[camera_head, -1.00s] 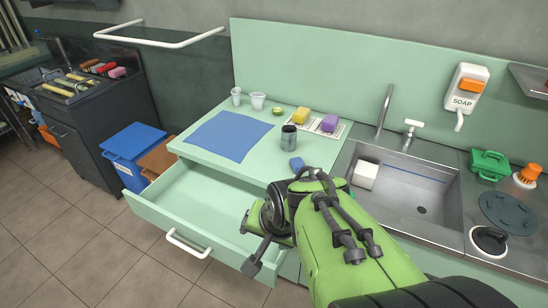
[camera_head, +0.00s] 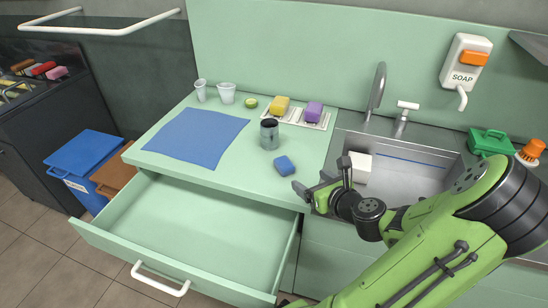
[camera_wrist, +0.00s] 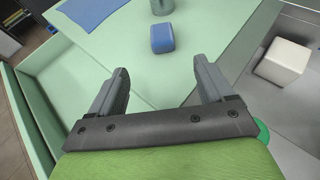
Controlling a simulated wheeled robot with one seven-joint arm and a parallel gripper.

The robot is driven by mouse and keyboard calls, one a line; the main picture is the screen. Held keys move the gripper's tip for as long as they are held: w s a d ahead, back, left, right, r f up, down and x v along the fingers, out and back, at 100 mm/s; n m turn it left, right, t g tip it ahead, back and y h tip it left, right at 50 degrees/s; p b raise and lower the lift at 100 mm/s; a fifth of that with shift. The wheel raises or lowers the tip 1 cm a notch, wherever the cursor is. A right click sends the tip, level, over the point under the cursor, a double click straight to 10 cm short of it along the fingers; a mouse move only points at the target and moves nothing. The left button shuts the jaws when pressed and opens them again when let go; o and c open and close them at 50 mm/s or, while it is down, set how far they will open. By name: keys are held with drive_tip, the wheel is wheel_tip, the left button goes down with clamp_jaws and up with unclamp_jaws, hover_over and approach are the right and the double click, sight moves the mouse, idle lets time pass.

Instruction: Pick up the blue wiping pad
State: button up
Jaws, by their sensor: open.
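The blue wiping pad (camera_head: 284,165) lies on the green counter near its front edge, left of the sink and in front of a metal cup. In the wrist view the pad (camera_wrist: 162,38) lies ahead of my gripper (camera_wrist: 160,82), roughly in line with the gap between its fingers. My gripper (camera_head: 315,190) is open and empty. It is near the counter's front right corner, to the right of the pad and apart from it. Nothing hides the pad.
A metal cup (camera_head: 269,134) stands just behind the pad. A blue cloth (camera_head: 196,136) lies to the left. Yellow (camera_head: 280,105) and purple (camera_head: 313,111) sponges sit behind. An open drawer (camera_head: 105,236) juts out below. A white block (camera_head: 360,167) lies in the sink (camera_head: 410,178).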

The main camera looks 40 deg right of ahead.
sight(286, 164)
drive_tip(key=shift+r+p, duration=0.15)
drive_tip(key=shift+p, duration=0.15)
drive_tip(key=shift+w+d+p, duration=0.1)
drive_tip(key=shift+w+p, duration=0.3)
drive_tip(key=shift+p, duration=0.05)
drive_tip(key=b+x, duration=0.1)
drive_tip(key=x, duration=0.3)
drive_tip(key=b+x, duration=0.1)
drive_tip(key=x, duration=0.4)
drive_tip(key=b+x, duration=0.2)
drive_tip(key=x, duration=0.3)
drive_tip(key=shift+d+f, duration=0.15)
drive_tip(key=shift+f, duration=0.3)
drive_tip(key=shift+r, duration=0.1)
drive_tip(key=shift+c, duration=0.3)
drive_tip(key=c, duration=1.1)
drive_tip(key=shift+o, duration=0.2)
drive_tip(key=shift+r, duration=0.1)
wheel_tip(286, 164, up, 10)
drive_tip(key=p, duration=0.5)
